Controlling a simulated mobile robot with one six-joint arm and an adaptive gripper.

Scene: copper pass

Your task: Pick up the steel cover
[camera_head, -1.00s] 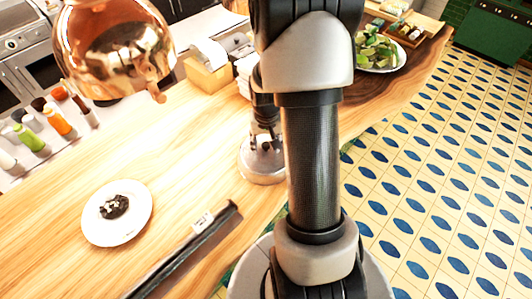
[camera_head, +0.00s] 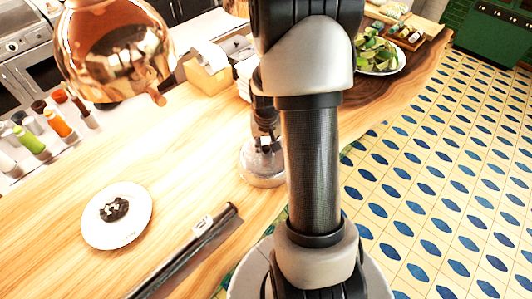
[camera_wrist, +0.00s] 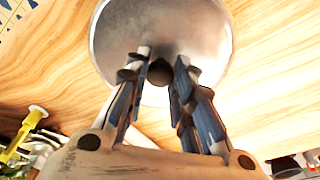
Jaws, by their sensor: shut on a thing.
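The steel cover (camera_head: 262,170) is a round silvery dome on the wooden counter, partly hidden behind my arm in the head view. In the wrist view the cover (camera_wrist: 205,30) fills the top middle, with a dark round knob (camera_wrist: 160,72) on it. My gripper (camera_wrist: 160,65) has its two fingers on either side of the knob and is shut on it. In the head view my gripper (camera_head: 266,140) is above the cover and partly hidden by my arm. I cannot tell whether the cover's rim touches the counter.
A white plate (camera_head: 92,232) with dark food sits at the left. A dark rail (camera_head: 185,252) runs along the counter's front edge. A copper lamp (camera_head: 115,50) hangs at upper left. A plate of green pieces (camera_head: 380,68) stands at the back right. The counter (camera_head: 160,150) between is clear.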

